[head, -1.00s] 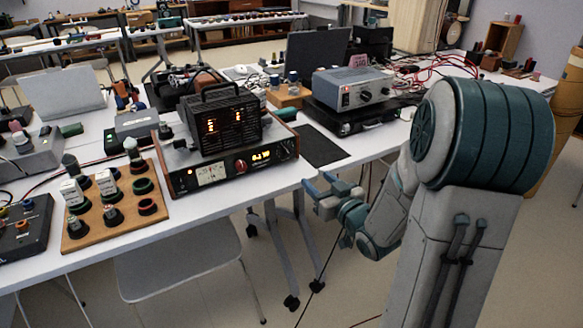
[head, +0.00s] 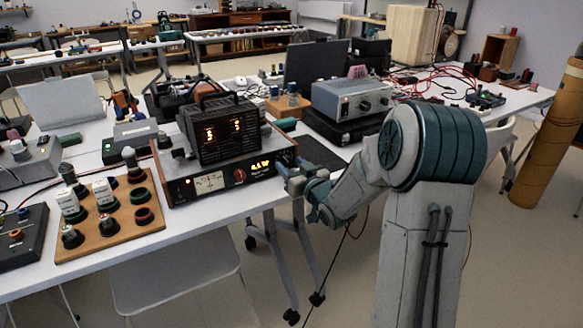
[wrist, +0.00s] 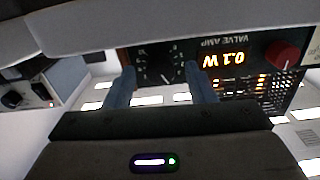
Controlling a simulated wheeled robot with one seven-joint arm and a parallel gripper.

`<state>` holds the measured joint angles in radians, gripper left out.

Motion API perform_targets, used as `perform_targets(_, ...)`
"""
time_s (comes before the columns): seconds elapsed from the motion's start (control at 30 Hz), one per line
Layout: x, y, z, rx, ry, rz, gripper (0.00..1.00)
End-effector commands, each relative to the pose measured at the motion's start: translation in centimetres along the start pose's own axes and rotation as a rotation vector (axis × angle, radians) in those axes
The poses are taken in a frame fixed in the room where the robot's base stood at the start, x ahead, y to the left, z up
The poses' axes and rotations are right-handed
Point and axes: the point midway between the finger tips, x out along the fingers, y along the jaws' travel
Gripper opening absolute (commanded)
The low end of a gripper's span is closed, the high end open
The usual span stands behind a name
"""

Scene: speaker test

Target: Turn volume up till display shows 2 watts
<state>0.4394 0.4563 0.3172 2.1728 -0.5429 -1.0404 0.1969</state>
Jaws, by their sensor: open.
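The valve amp (head: 220,185) has a wooden-ended case, a dark front panel and a vented black block on top. Its lit orange display (head: 262,167) shows upside down in the wrist view (wrist: 223,60) and appears to read 0.1 W. A black dial knob (wrist: 162,66) with a numbered scale lies beside the display. My gripper (head: 290,168) is open at the right end of the panel. In the wrist view its fingers (wrist: 162,86) stand either side of the dial; I cannot tell whether they touch it. A red knob (wrist: 285,54) is on the display's other side.
A needle meter (head: 209,182) is at the panel's left. A wooden board with several knobs (head: 110,235) lies left of the amp. A grey boxed instrument (head: 350,97) stands behind right. A white chair (head: 178,275) is below the table's front edge.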

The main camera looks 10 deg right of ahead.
Motion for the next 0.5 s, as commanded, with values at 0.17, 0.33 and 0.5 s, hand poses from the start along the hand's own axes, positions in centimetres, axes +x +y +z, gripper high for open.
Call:
perform_targets(0.17, 0.3, -0.03, 0.03, 0.0, -0.001, 0.0, 0.5)
perform_targets(0.33, 0.28, -0.03, 0.03, 0.0, -0.001, 0.0, 0.42)
perform_targets(0.5, 0.26, -0.03, 0.02, 0.0, -0.001, 0.0, 0.05)
